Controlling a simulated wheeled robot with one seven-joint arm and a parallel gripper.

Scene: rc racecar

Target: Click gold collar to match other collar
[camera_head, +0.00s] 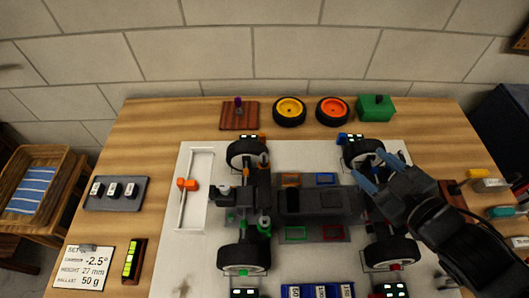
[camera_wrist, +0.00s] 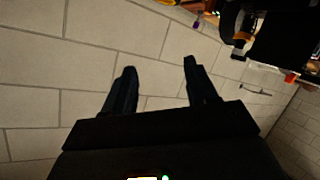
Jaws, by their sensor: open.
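The RC car chassis (camera_head: 312,200) lies on a white mat, with a black wheel at each corner. Small orange-gold parts (camera_head: 264,160) show by its upper left wheel; I cannot tell whether one is the gold collar. Green parts (camera_head: 265,225) show by the lower left wheel. My gripper (camera_head: 367,164) is open and empty, above the car's right side near the upper right wheel (camera_head: 362,152). My arm hides part of that side. In the wrist view the open fingers (camera_wrist: 159,67) face the wall, and a dark part with a gold band (camera_wrist: 239,42) shows at upper right.
Yellow (camera_head: 289,111) and orange (camera_head: 333,111) wheels and a green box (camera_head: 376,108) stand along the back. Tools lie at right.

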